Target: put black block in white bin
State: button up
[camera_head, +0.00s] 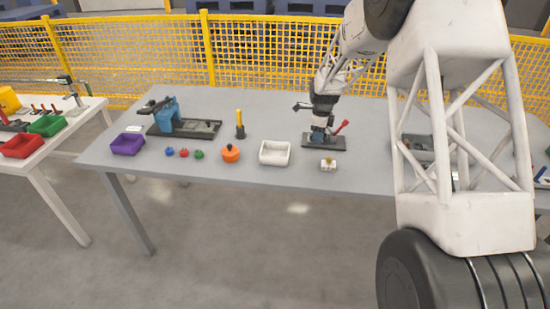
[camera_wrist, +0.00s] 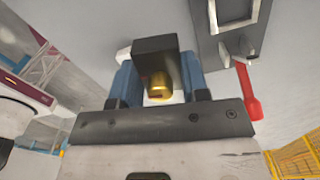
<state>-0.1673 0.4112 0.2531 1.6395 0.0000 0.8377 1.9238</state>
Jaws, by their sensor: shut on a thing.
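In the wrist view, a black block (camera_wrist: 155,45) with a gold round part (camera_wrist: 159,86) sits between the two blue fingers of my gripper (camera_wrist: 157,68). My gripper is shut on this block. In the head view, my gripper (camera_head: 318,133) is over the table at a dark fixture plate with a red lever; the block cannot be made out there. The white bin (camera_head: 275,161) stands on the table to the left of my gripper, and its inside looks empty.
The dark fixture plate (camera_head: 335,143) has a red lever (camera_head: 342,127), also in the wrist view (camera_wrist: 247,92). A small white block with a gold top (camera_head: 328,166) lies in front. An orange pot (camera_head: 230,154) and purple bin (camera_head: 127,145) stand left on the grey table (camera_head: 215,173).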

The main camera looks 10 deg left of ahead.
jog(key=s+a+r+n, duration=0.1)
jog(key=a, duration=0.7)
jog(key=s+a+r+n, duration=0.1)
jog(key=s+a, duration=0.1)
jog(key=a, duration=0.6)
jog(key=shift+s+a+r, duration=0.3)
jog(key=shift+r, duration=0.05)
jog(key=shift+f, duration=0.1)
jog(key=shift+f, duration=3.05)
jog(key=shift+f, duration=0.15)
jog(key=shift+f, duration=1.75)
jog(key=shift+f, duration=0.1)
jog(key=o, duration=1)
jog(key=shift+o, duration=0.2)
notch_tip(320, 180, up, 12)
